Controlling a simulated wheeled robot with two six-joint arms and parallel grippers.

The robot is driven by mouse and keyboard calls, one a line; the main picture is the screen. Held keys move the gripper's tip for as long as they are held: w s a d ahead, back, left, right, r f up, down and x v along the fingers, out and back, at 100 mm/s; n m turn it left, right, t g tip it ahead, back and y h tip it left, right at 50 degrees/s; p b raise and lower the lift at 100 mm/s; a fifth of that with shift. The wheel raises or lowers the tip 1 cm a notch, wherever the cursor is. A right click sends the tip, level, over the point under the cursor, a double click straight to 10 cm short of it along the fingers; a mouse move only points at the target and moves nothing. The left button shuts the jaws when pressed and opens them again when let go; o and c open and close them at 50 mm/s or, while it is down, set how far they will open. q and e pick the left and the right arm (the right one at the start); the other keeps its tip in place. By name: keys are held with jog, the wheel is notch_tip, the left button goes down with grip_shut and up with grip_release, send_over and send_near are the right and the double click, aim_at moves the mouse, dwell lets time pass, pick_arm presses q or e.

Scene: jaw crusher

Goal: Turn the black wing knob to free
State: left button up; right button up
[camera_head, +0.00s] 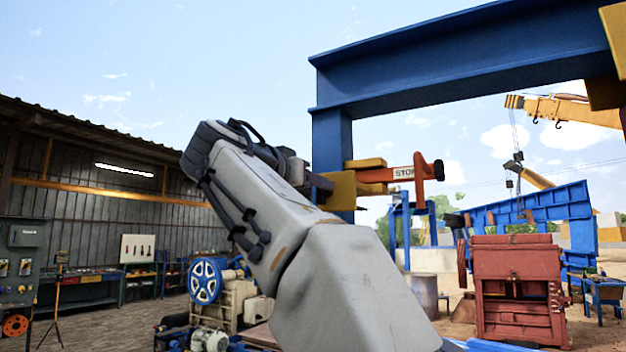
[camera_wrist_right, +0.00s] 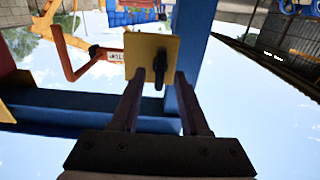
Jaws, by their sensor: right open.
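The black wing knob (camera_wrist_right: 160,66) shows in the right wrist view on a yellow plate (camera_wrist_right: 147,46). Its wing points down in that picture. My right gripper (camera_wrist_right: 160,76) is open, and its two fingers appear on either side of the knob's lower part. I see no contact; the depth between fingertips and knob is hard to judge. In the head view my right gripper (camera_head: 322,186) is at the left side of the yellow block (camera_head: 343,191) on the blue post. The knob is hidden there. My left gripper is not in view.
A blue beam frame (camera_head: 450,60) stands overhead. A red crusher (camera_head: 515,285) stands at right. A shed (camera_head: 90,170) with benches is at left.

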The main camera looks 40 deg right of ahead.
jog(key=shift+w+d, duration=0.1)
jog(key=shift+d, duration=0.1)
grip_shut()
jog(key=shift+n, duration=0.3)
jog(key=n, duration=0.5)
jog(key=n+p, duration=0.1)
jog(key=n, duration=1.1)
jog(key=shift+w+a+f+p, duration=0.15)
jog(key=shift+w+f+p, duration=0.1)
jog(key=shift+p, duration=0.15)
jog(key=shift+n, duration=0.4)
